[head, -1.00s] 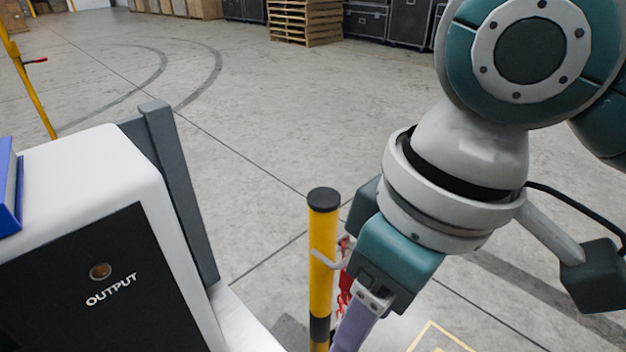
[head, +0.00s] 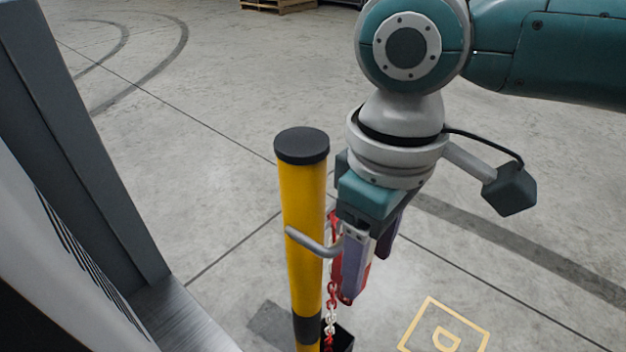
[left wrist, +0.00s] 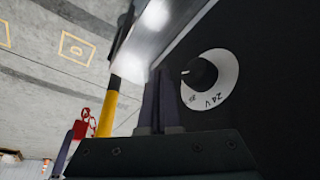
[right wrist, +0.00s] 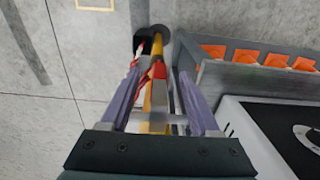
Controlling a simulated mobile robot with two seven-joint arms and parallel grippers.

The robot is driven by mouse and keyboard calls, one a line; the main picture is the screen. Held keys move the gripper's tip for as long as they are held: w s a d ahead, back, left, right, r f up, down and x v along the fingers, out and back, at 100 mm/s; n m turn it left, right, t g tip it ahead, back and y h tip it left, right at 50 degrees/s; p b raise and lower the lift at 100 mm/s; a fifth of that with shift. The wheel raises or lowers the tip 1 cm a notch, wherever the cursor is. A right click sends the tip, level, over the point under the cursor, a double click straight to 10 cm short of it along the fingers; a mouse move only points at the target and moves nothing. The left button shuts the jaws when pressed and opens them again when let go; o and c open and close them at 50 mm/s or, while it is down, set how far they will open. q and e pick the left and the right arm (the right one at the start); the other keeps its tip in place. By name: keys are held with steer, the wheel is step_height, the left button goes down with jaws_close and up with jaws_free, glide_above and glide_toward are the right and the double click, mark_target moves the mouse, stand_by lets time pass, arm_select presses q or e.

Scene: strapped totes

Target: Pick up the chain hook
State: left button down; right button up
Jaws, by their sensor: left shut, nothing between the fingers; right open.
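The chain hook, a red piece (head: 346,299) at the top of a red and white chain (head: 331,312), hangs beside the yellow and black post (head: 302,215) at its grey bracket (head: 312,243). My right gripper (head: 370,272) is open and points down, its fingers on either side of the red piece. The near finger hides much of it. In the right wrist view the red piece (right wrist: 159,72) lies between the two open fingers. Whether they touch it I cannot tell. My left gripper (left wrist: 157,78) is shut and empty, in front of a dark panel with a dial (left wrist: 205,80).
A white and grey cabinet (head: 75,130) stands close on the left. In the right wrist view, orange pieces (right wrist: 245,56) line a grey rack beside the post. A dark box (head: 343,338) is at the post's foot. The floor to the right is clear, with a yellow marking (head: 444,325).

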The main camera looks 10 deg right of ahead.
step_height(320, 180, down, 3)
steer(key=shift+r, duration=0.2)
steer(key=shift+r, duration=0.1)
jaws_close()
stand_by(0.5)
